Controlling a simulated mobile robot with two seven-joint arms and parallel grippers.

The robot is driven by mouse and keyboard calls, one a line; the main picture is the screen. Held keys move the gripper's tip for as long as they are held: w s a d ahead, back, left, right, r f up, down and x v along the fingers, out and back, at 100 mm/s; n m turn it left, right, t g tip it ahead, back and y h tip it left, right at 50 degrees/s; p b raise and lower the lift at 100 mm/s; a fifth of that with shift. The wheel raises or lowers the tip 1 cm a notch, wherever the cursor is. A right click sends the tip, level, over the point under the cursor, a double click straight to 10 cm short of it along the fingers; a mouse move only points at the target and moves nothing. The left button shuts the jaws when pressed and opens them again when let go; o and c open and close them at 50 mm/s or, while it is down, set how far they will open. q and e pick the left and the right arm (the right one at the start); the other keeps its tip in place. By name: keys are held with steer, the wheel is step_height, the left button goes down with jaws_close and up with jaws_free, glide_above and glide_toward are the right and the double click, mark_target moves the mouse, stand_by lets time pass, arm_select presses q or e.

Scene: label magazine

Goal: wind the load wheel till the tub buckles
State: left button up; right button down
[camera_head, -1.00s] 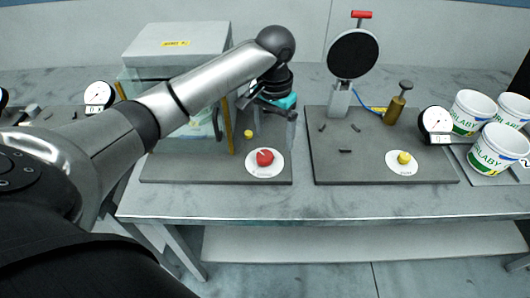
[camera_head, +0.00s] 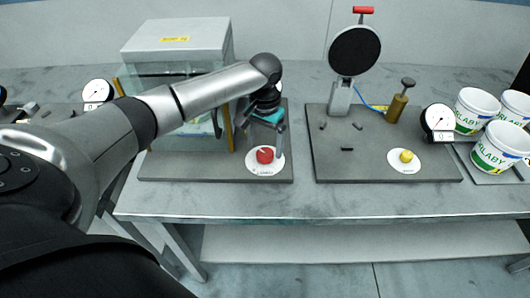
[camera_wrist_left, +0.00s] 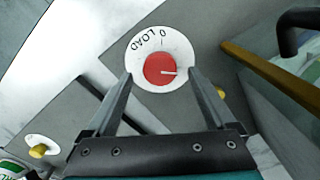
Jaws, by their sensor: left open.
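The load wheel is a red knob (camera_head: 264,155) on a white disc at the front of the left grey base plate. In the left wrist view the knob (camera_wrist_left: 160,69) carries a white pointer line aimed right, while the disc's 0 mark is above it. My left gripper (camera_head: 265,146) is open over the knob, pointing down. In the wrist view its fingertips lie either side of the knob; contact cannot be told. A clear-walled chamber (camera_head: 175,70) with a grey top stands behind; my arm hides most of its inside, and I cannot make out the tub there.
White tubs (camera_head: 498,147) stand at the right. A second base plate (camera_head: 330,165) holds a yellow knob (camera_head: 406,156), a black round plate (camera_head: 355,51) on a post and a brass plunger (camera_head: 397,106). Dial gauges stand at the left (camera_head: 97,93) and right (camera_head: 438,121).

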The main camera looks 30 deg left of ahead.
mark_target(265, 153)
arm_select(q)
steer(key=shift+f, duration=1.55)
steer(key=c, duration=1.4)
